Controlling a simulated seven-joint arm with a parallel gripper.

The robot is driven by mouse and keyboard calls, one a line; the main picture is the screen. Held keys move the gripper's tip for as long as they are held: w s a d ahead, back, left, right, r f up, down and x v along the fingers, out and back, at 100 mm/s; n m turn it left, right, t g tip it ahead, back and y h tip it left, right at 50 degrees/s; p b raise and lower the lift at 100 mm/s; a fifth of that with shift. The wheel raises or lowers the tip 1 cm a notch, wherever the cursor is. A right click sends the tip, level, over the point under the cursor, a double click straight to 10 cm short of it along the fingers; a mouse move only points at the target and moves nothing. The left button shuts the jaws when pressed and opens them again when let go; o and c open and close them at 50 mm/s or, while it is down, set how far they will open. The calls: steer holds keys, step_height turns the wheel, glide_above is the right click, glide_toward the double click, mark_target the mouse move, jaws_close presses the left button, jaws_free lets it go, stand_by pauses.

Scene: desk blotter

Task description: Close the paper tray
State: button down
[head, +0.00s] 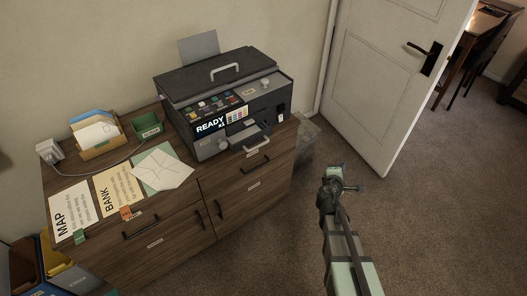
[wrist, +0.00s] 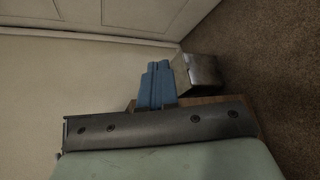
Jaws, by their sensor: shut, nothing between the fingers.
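The dark printer (head: 225,92) stands on the wooden cabinet, its screen reading READY. Its paper tray (head: 243,134) sticks out of the lower front, with a pale bar handle (head: 258,145) at its outer end. My gripper (head: 356,188) is in front and to the right of the printer, over the carpet, apart from the tray and handle. In the wrist view its blue fingers (wrist: 157,83) are together with nothing between them. The wrist view does not show the tray; the inside of the tray is hard to make out.
The cabinet (head: 250,188) has bar-handled drawers below the tray. Papers, a file holder (head: 96,135) and a green box (head: 147,126) lie left of the printer. A grey box (wrist: 196,73) stands beside the cabinet. A white door (head: 388,75) is open at right; carpet before the cabinet is clear.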

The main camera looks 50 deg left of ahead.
steer(key=s+a+r+n+g+y, duration=0.2)
steer(key=s+a+n+g+y, duration=0.35)
steer(key=s+n, duration=0.55)
steer(key=s+a+r+n+g+y, duration=0.2)
steer(key=s+a+n+g+y, duration=0.2)
steer(key=s+n+g, duration=0.7)
steer(key=w+a+f+n+t, duration=0.1)
steer(key=a+t, duration=0.1)
steer(key=a, duration=0.4)
steer(key=w+a+f+n+t, duration=0.2)
steer(key=a, duration=0.5)
steer(key=shift+w+a+f+n, duration=0.15)
steer(key=shift+w+a+n, duration=0.1)
steer(key=shift+w+n, duration=0.05)
